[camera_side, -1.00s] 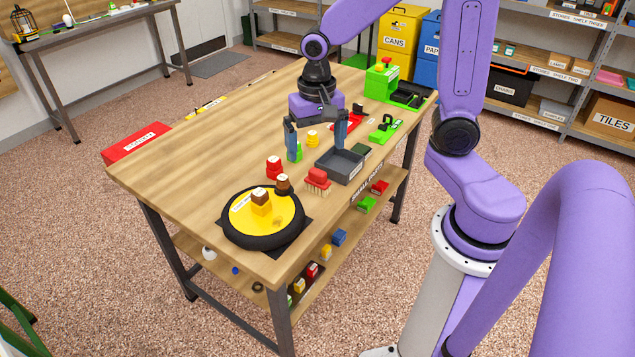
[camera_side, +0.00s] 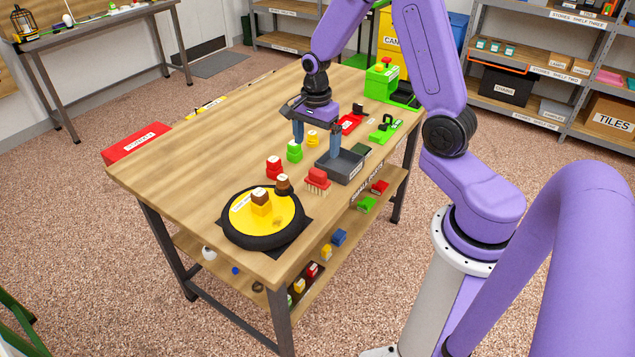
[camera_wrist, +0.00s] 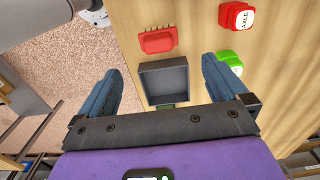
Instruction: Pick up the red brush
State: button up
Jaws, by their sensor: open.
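The red brush (camera_side: 317,178) stands bristles down on the table near its right edge, between the yellow-topped turntable and a grey tray. In the wrist view the red brush (camera_wrist: 158,40) lies beyond the fingertips, just past the tray. My gripper (camera_side: 316,148) is open and empty, pointing down above the table by the tray, behind the brush. In the wrist view the tray sits between the blue fingers of my gripper (camera_wrist: 163,80). The fingers do not touch the brush.
The grey tray (camera_side: 358,168) is right beside the brush. A red block (camera_side: 274,169), a green block (camera_side: 294,154) and a yellow block (camera_side: 312,139) stand to the left and behind. The turntable (camera_side: 240,237) is in front.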

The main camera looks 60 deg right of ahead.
aim_at(318, 171)
jog(key=shift+s+f, duration=0.15)
jog(key=shift+f, duration=6.05)
jog(key=c, duration=1.2)
jog(key=shift+c, duration=0.2)
jog(key=shift+r, duration=0.1)
